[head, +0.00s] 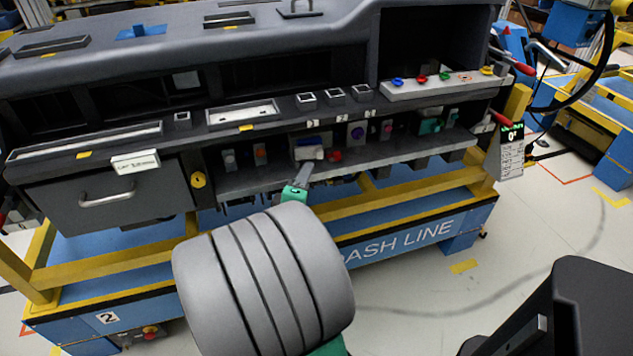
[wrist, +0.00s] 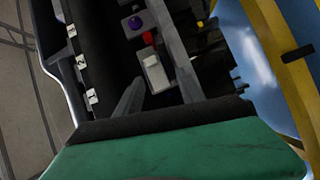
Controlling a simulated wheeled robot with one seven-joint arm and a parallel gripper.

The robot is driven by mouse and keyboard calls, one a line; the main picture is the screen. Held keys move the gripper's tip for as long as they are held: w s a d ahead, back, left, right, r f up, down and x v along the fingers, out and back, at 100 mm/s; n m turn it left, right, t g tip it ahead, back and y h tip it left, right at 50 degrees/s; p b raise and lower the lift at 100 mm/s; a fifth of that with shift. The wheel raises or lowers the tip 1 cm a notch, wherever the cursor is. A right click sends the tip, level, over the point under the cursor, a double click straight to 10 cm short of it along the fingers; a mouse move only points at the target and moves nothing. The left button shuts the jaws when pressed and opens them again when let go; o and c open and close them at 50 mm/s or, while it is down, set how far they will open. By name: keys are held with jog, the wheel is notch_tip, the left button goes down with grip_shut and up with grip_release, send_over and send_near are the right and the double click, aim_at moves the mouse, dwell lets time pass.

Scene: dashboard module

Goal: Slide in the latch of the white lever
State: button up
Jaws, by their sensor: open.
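The white lever (head: 310,153) is a small pale block on the shelf of the dashboard module, below a dark blue part (head: 313,141). In the wrist view the white lever (wrist: 155,73) is a pale rectangular piece ahead of my fingers. My gripper (head: 305,171) is just in front of it in the head view, with the green wrist below. In the wrist view my gripper (wrist: 158,80) is open, with nothing seen held. I cannot tell whether a finger touches the lever. The latch is too small to make out clearly.
A red knob (head: 335,156) is close to the right of the lever. A purple round control (head: 357,133) stands farther right. The shelf (head: 250,186) runs below the controls, under a dark overhanging panel with numbered square frames (head: 335,93). A yellow rail (head: 130,266) crosses below.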

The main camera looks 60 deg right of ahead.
aim_at(319, 156)
jog(key=shift+n+t+h, duration=0.3)
jog(key=shift+n+h, duration=0.2)
jog(key=shift+n, duration=0.4)
jog(key=x, duration=0.2)
jog(key=s+p+x, duration=0.1)
jog(key=x, duration=0.5)
jog(key=shift+s+d+r+p, duration=0.2)
jog(key=shift+r+p, duration=0.05)
jog(key=shift+p, duration=0.1)
grip_shut()
